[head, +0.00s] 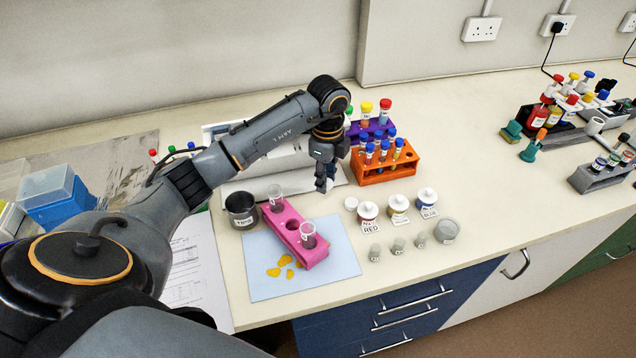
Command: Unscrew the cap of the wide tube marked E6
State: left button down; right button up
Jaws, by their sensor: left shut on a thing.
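A pink rack (291,225) stands at an angle, partly on a light blue mat, with a wide clear tube (276,198) at its far end and another wide clear tube (308,237) nearer. I cannot read E6 on either, and I see no clear cap on them. My left gripper (322,183) points down over the bench, behind and to the right of the pink rack and left of the orange rack. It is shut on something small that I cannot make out. My right gripper is out of view.
An orange rack (385,175) with capped tubes stands close right of my left gripper. A dark pot (241,212) is left of the pink rack. Labelled jars (398,205) and small vials (398,246) stand to the right. The bench further right is clear up to other racks.

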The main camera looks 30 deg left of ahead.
aim_at(325, 201)
pick_arm(q)
notch_tip(325, 201, down, 5)
jog(key=shift+f+p, duration=0.1)
jog(key=shift+p, duration=0.5)
jog(key=shift+f, duration=0.25)
jog(key=shift+f, duration=0.1)
jog(key=shift+f, duration=0.1)
jog(key=c, duration=1)
grip_release()
